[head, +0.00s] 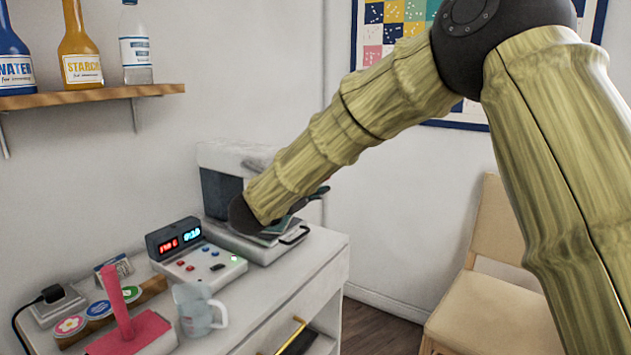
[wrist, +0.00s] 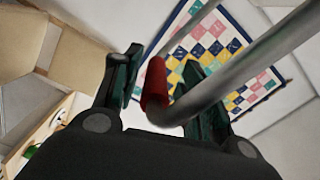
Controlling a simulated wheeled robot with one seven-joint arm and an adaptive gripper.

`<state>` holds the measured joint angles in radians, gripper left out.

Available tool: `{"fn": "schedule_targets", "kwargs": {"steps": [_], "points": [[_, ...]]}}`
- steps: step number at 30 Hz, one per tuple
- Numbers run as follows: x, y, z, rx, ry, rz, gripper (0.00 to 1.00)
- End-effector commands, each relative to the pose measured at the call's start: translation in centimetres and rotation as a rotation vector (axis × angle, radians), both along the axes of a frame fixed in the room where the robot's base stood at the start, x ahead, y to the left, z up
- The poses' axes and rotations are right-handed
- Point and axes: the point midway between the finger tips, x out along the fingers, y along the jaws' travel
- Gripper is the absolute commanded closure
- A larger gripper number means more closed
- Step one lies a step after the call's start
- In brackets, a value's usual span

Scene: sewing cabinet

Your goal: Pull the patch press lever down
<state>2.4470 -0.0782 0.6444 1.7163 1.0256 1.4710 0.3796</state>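The patch press (head: 222,153) stands at the back of the white cabinet top, partly hidden behind my arm in the head view. Its lever (wrist: 235,70) is a bent grey metal bar with a red grip (wrist: 154,88), seen in the wrist view. The lever is hidden in the head view. My gripper (wrist: 165,75) is open, with one dark green finger on each side of the red grip. The grip shows between the fingers, and I cannot tell whether either touches it. In the head view my gripper (head: 305,205) is mostly hidden behind my wrist.
A control box (head: 205,262) with lit displays sits in front of the press. A clear jug (head: 197,310), a pink upright tool (head: 120,305) and round patches (head: 98,310) are nearer. A chair (head: 490,290) stands right. A bottle shelf (head: 90,97) hangs at left.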

Motion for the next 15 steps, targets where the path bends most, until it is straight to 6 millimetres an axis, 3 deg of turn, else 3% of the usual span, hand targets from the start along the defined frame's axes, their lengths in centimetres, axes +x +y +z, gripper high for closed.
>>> {"fn": "schedule_targets", "kwargs": {"steps": [15], "points": [[-7.1, 4.3, 0.0, -0.001, 0.001, -0.001, 0.58]]}}
